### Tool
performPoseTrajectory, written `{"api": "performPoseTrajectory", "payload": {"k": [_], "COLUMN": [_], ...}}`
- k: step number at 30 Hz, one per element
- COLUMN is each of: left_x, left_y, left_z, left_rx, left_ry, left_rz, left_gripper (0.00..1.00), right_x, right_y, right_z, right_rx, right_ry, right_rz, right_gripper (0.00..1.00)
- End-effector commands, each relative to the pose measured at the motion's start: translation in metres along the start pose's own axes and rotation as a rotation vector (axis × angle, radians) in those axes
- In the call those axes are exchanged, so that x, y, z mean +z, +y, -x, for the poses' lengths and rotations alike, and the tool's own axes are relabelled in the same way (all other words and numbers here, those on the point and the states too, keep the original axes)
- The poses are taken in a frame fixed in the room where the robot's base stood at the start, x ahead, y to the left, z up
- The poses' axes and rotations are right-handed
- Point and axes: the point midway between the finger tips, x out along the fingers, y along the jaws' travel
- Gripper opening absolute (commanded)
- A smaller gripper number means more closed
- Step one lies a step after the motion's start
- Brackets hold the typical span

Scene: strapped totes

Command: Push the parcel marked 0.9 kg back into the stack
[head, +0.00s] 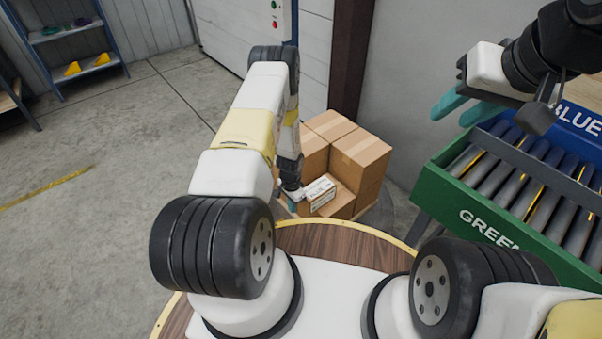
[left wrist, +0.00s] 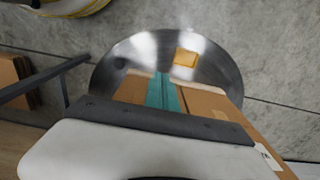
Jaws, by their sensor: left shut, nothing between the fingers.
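A white label (left wrist: 267,157) shows at right. My right gripper (head: 467,107) is open and empty, raised at the right.
A round metal plate (left wrist: 215,65) with an orange patch lies under the stack. A wall is close behind the stack. The floor at left is clear, with a shelf (head: 70,35) far back.

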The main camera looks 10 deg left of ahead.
Motion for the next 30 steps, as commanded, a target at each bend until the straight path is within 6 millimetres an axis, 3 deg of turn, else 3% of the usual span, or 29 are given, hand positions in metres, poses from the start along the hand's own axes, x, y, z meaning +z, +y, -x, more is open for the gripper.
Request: {"api": "performPoseTrajectory", "payload": {"k": [1, 5, 6, 12, 26, 30], "left_x": [0.001, -0.002, -0.013, -0.035, -0.041, -0.051], "left_y": [0.001, 0.0, -0.001, -0.001, 0.0, 0.0], "left_z": [-0.013, -0.036, -0.032, -0.032, -0.031, -0.031], "left_rx": [0.002, 0.0, -0.003, -0.002, 0.0, -0.001], "left_ry": [-0.002, 0.0, 0.004, 0.002, 0.0, 0.003], "left_rz": [0.0, -0.001, -0.003, 0.0, 0.0, -0.002], "left_gripper": [0.0, 0.0, 0.0, 0.0, 0.0, 0.0], "right_x": [0.0, 0.0, 0.0, 0.0, 0.0, 0.0], "right_y": [0.0, 0.0, 0.0, 0.0, 0.0, 0.0], "right_z": [0.0, 0.0, 0.0, 0.0, 0.0, 0.0], "right_rx": [0.0, 0.0, 0.0, 0.0, 0.0, 0.0], "right_ry": [0.0, 0.0, 0.0, 0.0, 0.0, 0.0], "right_rz": [0.0, 0.0, 0.0, 0.0, 0.0, 0.0], "right_gripper": [0.36, 0.36, 0.36, 0.36, 0.36, 0.36]}}
